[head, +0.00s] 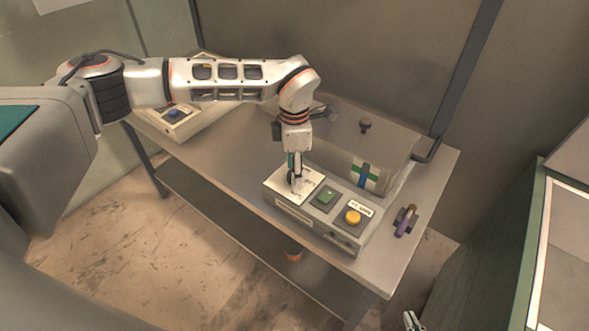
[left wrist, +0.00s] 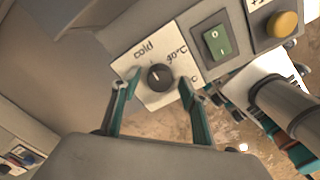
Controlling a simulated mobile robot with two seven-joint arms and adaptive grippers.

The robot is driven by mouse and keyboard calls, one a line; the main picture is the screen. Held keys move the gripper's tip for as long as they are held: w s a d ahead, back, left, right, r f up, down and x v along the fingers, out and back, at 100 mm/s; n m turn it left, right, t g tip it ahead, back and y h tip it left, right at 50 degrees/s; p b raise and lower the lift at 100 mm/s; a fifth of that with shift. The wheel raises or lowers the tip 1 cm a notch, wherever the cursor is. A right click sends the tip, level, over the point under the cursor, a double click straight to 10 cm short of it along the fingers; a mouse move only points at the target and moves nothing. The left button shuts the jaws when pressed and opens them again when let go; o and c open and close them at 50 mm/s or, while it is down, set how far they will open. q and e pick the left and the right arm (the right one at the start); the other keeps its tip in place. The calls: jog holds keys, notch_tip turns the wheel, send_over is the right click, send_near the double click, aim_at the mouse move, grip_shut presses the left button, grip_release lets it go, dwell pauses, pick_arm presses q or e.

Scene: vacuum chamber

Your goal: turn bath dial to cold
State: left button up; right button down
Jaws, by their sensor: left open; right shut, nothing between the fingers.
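The control box (head: 310,222) stands on the table. Its dial (left wrist: 160,77) is a round black knob on a white plate (left wrist: 172,50) marked "cold", "30°C" and a partly hidden third label. Which mark it points at is hard to tell. My left gripper (head: 295,186) comes down over the dial plate and hides the dial in the head view. In the left wrist view its open fingers (left wrist: 158,80) stand on either side of the knob, with a gap each side. My right gripper (head: 412,321) shows only partly at the bottom edge of the head view, shut and empty.
A green rocker switch (head: 326,195) and a yellow button (head: 353,217) sit beside the dial. A purple-handled object (head: 405,221) lies to the right. The bath (head: 355,132) is behind. Another device (head: 178,118) stands back left. A green-edged cabinet (head: 520,225) is at right.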

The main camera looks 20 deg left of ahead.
pick_arm(q)
notch_tip(320, 180, up, 12)
dwell(0.5)
